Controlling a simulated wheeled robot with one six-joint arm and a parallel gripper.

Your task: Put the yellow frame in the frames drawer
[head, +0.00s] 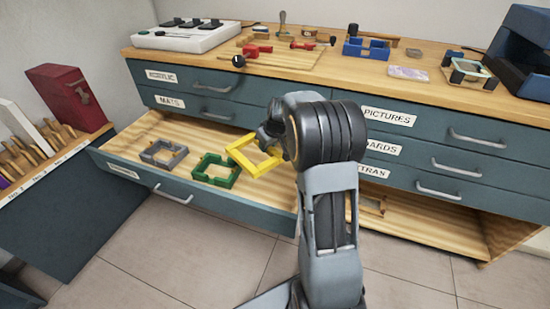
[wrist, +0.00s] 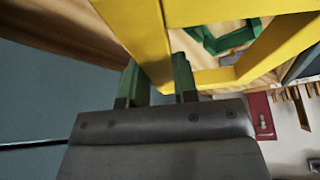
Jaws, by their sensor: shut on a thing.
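The yellow frame (head: 254,157) is held by my gripper (head: 268,138) over the right part of the open drawer (head: 130,154). In the wrist view the yellow frame (wrist: 150,40) fills the upper middle, with one bar between my gripper's fingers (wrist: 158,82). A green frame (head: 215,170) and a grey frame (head: 163,153) lie in the drawer to the left of the yellow one. The green frame also shows in the wrist view (wrist: 228,40). The label on the open drawer's front is too small to read. I cannot tell whether the yellow frame touches the drawer floor.
The cabinet top (head: 275,72) holds tools, a blue holder (head: 366,48) and a white switch panel (head: 190,36). Closed drawers are labelled MATS, PICTURES and others. A red box (head: 70,95) stands at left. A wooden frame (head: 372,204) lies in the opening at lower right.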

